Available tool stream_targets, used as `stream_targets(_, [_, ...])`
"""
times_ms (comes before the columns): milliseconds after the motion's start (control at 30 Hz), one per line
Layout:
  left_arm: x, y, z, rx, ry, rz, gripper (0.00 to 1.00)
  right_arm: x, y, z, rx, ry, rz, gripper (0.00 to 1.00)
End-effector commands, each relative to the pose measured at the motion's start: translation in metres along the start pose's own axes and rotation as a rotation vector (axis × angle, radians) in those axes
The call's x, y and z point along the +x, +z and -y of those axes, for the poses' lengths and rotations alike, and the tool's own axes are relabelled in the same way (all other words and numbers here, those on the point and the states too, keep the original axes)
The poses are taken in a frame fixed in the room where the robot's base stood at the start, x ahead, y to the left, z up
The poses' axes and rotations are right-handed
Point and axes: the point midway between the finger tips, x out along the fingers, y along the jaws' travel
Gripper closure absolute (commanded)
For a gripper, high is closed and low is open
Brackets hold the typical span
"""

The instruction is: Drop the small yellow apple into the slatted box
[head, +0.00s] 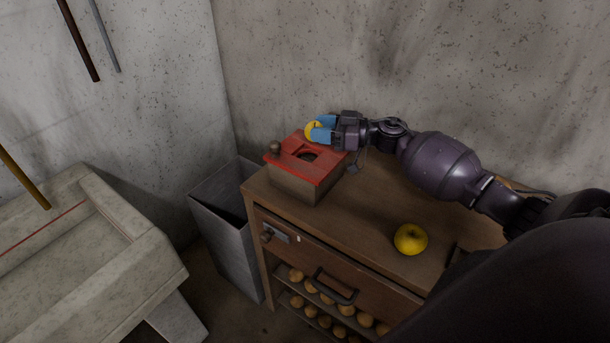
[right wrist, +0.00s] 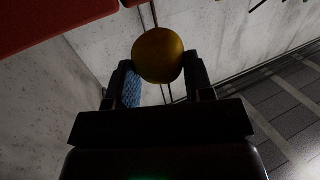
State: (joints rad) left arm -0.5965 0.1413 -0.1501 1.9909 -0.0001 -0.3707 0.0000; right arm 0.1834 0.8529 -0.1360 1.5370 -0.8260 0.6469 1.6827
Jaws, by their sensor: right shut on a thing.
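My right gripper (head: 318,130) is shut on a small yellow apple (head: 311,131), held beside the back edge of a red-topped box (head: 305,165). The apple also shows between the dark fingers in the right wrist view (right wrist: 158,55). The box has brown sides and a dark hole in its red top; the apple is behind this hole in the picture, not over it. I cannot make out slats on the box. A second, larger-looking yellow apple (head: 410,239) lies on the cabinet top, apart from the gripper. My left gripper is not in view.
The wooden cabinet (head: 350,228) has a drawer and lower shelves of round fruit (head: 318,298). A tall grey bin (head: 227,225) stands left of it, and a pale stone basin (head: 90,250) further left. A small round knob (head: 274,147) sits at the box's back left.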

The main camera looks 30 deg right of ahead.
Motion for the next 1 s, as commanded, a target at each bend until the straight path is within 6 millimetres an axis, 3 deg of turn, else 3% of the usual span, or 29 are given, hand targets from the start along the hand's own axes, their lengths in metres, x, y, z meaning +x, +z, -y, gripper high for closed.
stream_targets(233, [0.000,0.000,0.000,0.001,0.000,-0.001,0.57,0.000,-0.001,0.000,-0.001,0.000,-0.001,0.76])
stream_targets(267, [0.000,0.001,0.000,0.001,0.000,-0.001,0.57,0.000,-0.001,0.000,-0.001,0.000,-0.001,0.51])
stream_targets(467, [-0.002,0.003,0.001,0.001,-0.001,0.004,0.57,0.000,-0.001,0.000,0.000,0.000,-0.001,0.23])
stream_targets(767, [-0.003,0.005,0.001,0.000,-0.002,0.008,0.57,-0.002,0.000,0.000,0.000,0.000,0.000,0.23])
stream_targets(1000, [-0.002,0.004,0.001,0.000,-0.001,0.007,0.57,-0.030,0.001,0.000,-0.001,0.000,0.003,0.23])
